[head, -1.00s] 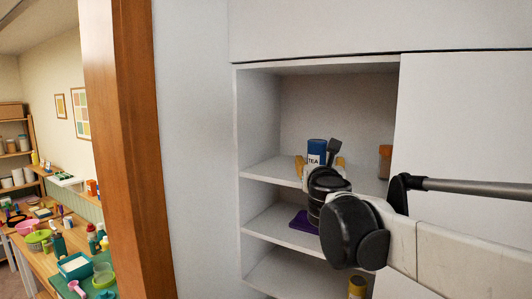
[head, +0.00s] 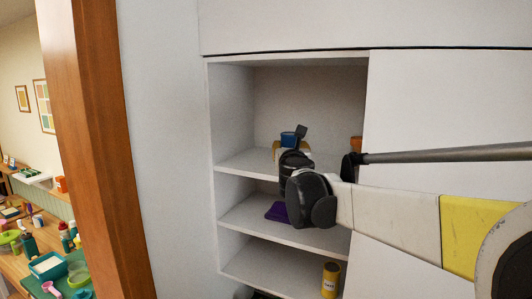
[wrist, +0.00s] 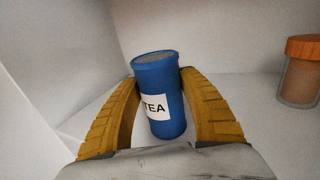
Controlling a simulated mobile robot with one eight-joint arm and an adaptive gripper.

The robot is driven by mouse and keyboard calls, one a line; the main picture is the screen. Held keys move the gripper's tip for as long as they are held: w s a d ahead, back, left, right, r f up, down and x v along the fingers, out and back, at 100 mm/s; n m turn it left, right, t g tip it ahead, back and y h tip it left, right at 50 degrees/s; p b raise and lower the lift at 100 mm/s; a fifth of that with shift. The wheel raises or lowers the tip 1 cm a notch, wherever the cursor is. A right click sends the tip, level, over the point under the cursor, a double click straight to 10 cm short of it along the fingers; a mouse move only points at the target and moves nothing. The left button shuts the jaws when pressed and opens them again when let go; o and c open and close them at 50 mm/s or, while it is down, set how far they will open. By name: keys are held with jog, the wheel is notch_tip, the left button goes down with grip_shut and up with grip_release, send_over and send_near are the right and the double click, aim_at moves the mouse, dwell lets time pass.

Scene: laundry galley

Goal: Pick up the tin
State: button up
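The tin (wrist: 165,75) is a blue cylinder with a white TEA label and a grey top. In the wrist view it stands between the two yellow fingers of my gripper (wrist: 160,88), which press close against both its sides. In the head view only the upper part of the tin (head: 289,138) shows, at the upper shelf of the open cupboard. My gripper (head: 291,149) and wrist hide the rest of it there. I cannot tell whether its base touches the shelf.
A jar with an orange lid (wrist: 302,72) stands to the right on the same shelf (head: 240,166). A purple item (head: 277,211) lies on the shelf below. A yellow tin (head: 330,280) stands lower still. The cupboard's left wall (wrist: 45,70) is near my gripper.

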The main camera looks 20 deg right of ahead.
jog(key=c, duration=0.4)
notch_tip(320, 180, up, 10)
jog(key=shift+b, duration=0.7)
jog(key=shift+f, duration=0.15)
